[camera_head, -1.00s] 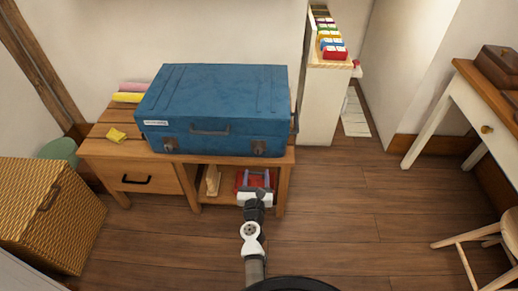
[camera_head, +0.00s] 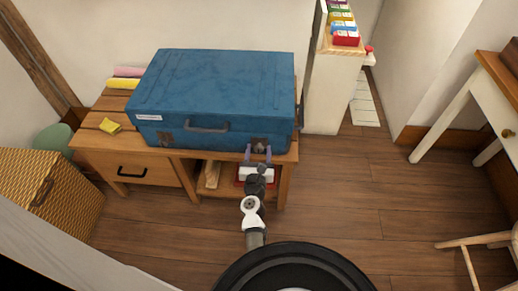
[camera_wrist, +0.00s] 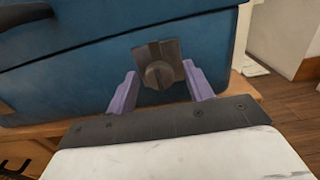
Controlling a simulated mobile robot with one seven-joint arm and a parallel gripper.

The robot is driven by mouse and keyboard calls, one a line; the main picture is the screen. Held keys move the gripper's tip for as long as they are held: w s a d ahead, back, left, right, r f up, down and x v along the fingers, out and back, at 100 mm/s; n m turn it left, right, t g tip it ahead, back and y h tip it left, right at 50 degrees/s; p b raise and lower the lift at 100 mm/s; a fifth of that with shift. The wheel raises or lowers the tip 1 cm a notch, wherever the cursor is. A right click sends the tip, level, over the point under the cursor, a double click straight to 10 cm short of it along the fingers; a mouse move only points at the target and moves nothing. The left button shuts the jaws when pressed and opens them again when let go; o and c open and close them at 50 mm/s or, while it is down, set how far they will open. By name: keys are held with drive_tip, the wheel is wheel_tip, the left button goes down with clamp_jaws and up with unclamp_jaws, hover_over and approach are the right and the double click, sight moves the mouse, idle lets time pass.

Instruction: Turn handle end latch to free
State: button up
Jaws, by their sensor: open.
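A blue case (camera_head: 215,85) lies flat on the wooden bench, with a dark handle (camera_head: 207,126) on its front. A dark metal latch with a round turn knob sits to the right of the handle (camera_head: 258,141); this latch is close up in the wrist view (camera_wrist: 158,72). A second latch (camera_head: 165,137) is at the front left. My gripper (camera_head: 258,150) is open, its lavender fingers (camera_wrist: 160,84) on either side of the right latch in the wrist view. The fingers look apart from the knob; I cannot tell the remaining depth gap.
The wooden bench (camera_head: 148,171) has a drawer and an open shelf, with a red item (camera_head: 239,181) on the shelf behind my gripper. A woven basket (camera_head: 45,190) stands at left. Clear floor (camera_head: 350,200) lies to the right, before a white desk (camera_head: 455,115).

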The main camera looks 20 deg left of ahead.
drive_tip(key=c, duration=1)
drive_tip(key=shift+o, duration=0.2)
drive_tip(key=shift+n, duration=0.3)
drive_tip(key=n, duration=0.4)
drive_tip(key=shift+r+p, duration=0.1)
drive_tip(key=shift+p, duration=0.25)
drive_tip(key=n, duration=0.4)
drive_tip(key=shift+d+n+p, duration=0.1)
drive_tip(key=shift+n+p, duration=0.25)
drive_tip(key=shift+n, duration=0.05)
drive_tip(key=n+p, duration=0.1)
drive_tip(key=n, duration=0.3)
drive_tip(key=shift+r, duration=0.15)
drive_tip(key=shift+n+p, duration=0.4)
drive_tip(key=shift+n, duration=1.8)
